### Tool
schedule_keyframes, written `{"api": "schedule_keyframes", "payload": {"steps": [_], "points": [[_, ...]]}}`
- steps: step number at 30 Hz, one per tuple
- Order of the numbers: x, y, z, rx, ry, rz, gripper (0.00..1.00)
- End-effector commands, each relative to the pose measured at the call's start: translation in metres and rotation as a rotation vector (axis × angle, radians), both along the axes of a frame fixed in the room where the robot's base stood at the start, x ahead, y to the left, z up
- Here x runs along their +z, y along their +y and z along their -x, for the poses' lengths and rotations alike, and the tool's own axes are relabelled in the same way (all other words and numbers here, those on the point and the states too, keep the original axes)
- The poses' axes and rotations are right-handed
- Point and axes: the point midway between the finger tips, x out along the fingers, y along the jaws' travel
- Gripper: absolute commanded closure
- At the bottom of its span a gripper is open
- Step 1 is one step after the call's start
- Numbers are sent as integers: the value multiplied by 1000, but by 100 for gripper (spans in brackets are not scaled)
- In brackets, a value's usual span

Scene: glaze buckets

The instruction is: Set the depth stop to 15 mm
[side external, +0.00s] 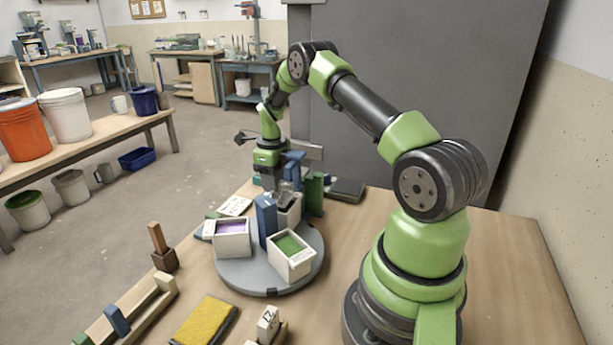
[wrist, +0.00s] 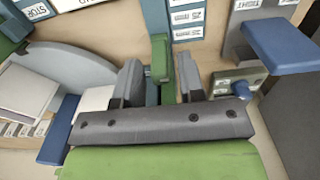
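In the wrist view, my gripper (wrist: 162,85) has its two grey fingers apart, with a narrow green upright piece (wrist: 160,58) between them. Small gaps seem to show beside the green piece, so I do not see it gripped. A blue-grey post (wrist: 155,15) stands directly behind it. White printed labels (wrist: 187,18) are beside the post, too small to read surely. I cannot tell for certain which part is the depth stop or its setting. In the side view my gripper (side external: 284,187) is low at the far side of the turntable, its fingertips partly hidden by blue and green uprights.
A round grey turntable (side external: 262,284) carries square tubs of purple glaze (side external: 232,227) and green glaze (side external: 290,243). A dark flat block (side external: 346,190) lies behind right. A yellow sponge (side external: 204,322), a wooden rack (side external: 150,312) and a numbered block (side external: 268,323) are in front.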

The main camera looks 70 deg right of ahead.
Motion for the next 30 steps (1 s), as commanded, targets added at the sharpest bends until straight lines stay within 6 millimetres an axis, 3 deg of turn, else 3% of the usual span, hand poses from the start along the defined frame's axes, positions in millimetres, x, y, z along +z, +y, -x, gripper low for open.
{"api": "schedule_keyframes", "payload": {"steps": [2,6,7,13,30], "points": [[0,0,0,0,0,0,66],[0,0,0,0,0,0,98],[0,0,0,0,0,0,100],[0,0,-4,1,-1,1,100],[0,-1,-40,0,-2,2,100]]}}
